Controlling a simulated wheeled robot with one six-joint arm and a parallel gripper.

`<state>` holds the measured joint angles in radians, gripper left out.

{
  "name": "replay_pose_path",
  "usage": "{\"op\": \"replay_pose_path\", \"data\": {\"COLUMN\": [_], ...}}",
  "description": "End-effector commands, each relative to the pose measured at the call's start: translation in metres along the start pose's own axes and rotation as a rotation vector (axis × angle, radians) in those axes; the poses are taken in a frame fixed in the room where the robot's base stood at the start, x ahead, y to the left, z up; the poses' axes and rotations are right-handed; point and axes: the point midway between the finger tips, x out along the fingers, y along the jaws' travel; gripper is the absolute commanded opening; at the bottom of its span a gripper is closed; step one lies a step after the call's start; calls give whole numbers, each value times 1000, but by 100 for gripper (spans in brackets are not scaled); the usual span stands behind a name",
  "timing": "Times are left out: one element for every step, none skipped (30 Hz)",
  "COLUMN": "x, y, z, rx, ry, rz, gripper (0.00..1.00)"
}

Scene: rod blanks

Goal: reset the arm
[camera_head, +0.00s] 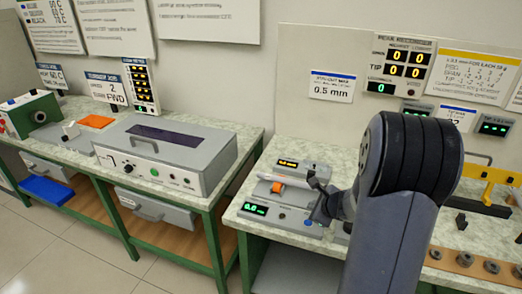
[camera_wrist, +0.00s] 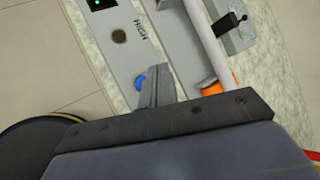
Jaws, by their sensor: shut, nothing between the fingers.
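My arm (camera_head: 400,185) fills the right-centre of the head view, bent over the right bench. My gripper (camera_head: 318,211) is shut and empty, low over the front of a grey measuring device (camera_head: 268,214). In the wrist view my gripper (camera_wrist: 154,84) shows as a narrow grey finger shape above the device's panel. A pale rod (camera_head: 288,180) lies across the device at an orange support (camera_head: 277,187). The rod (camera_wrist: 205,40) and the orange part (camera_wrist: 214,88) also show in the wrist view, beside the gripper and apart from it.
A large grey box machine (camera_head: 165,155) stands on the left bench, with a green machine (camera_head: 30,113) beyond it. A floor gap separates the benches.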

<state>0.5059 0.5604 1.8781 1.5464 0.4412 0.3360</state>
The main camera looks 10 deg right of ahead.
Motion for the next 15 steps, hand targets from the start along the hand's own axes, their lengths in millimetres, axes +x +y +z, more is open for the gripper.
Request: {"op": "replay_pose_path", "data": {"x": [3,5,7,9,11,14,16,10,8,8,8,7,7,3,-2], "y": [3,4,5,7,8,10,12,8,6,6,6,6,5,2,-2], "z": [-2,-4,-5,-7,-8,-10,-12,-8,-6,-6,-6,-5,-5,-2,1], "rx": [1,1,1,2,2,2,1,1,2,3,2,3,2,1,-2], "ry": [0,0,0,0,0,0,0,0,0,0,0,0,1,0,-1], "rz": [1,1,1,1,1,1,1,2,2,3,3,3,3,-1,-1], "gripper": [0,0,0,0,0,0,0,0,0,0,0,0,0,0,0]}}
